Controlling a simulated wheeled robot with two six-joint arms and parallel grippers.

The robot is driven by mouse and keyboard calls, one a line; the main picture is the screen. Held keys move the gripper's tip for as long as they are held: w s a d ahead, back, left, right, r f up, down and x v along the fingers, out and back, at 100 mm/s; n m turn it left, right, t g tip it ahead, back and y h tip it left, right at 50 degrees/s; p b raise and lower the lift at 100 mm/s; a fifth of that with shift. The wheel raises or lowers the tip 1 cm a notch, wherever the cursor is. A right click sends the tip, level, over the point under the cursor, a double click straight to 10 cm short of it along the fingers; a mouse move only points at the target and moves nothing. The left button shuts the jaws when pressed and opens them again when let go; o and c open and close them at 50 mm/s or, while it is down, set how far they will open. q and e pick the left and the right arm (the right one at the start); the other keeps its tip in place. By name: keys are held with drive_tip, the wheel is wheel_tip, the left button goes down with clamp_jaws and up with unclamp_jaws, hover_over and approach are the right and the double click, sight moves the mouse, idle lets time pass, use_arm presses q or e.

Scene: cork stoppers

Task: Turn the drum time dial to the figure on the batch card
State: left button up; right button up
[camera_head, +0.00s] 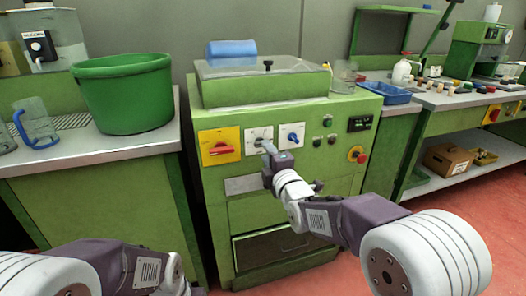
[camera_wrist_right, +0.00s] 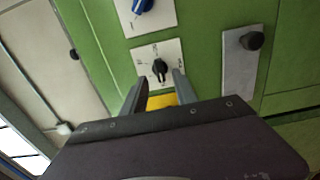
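The green machine (camera_head: 225,120) carries a white plate with a small black pointer dial (camera_wrist_right: 160,67), surrounded by printed marks too small to read. In the head view this plate (camera_head: 258,133) sits between a yellow plate with a red switch (camera_head: 220,147) and a white plate with a blue knob (camera_head: 293,138). My right gripper (camera_head: 268,150) is in front of the panel just below the dial. In the right wrist view its fingers (camera_wrist_right: 161,80) are apart, with the black dial between their tips; contact cannot be told. I cannot pick out a batch card. My left gripper is out of frame.
A grey plate with a black knob (camera_wrist_right: 252,41) is beside the dial in the wrist view. A red stop button (camera_head: 361,157) is on the panel's right. A green bucket (camera_head: 125,95) and blue-handled jug (camera_head: 38,125) stand on the left bench. A blue tray (camera_head: 388,94) is on the right.

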drive_tip(key=x, duration=0.4)
drive_tip(key=shift+w+b, duration=0.2)
drive_tip(key=shift+b, duration=0.1)
drive_tip(key=shift+c, duration=0.3)
clamp_jaws()
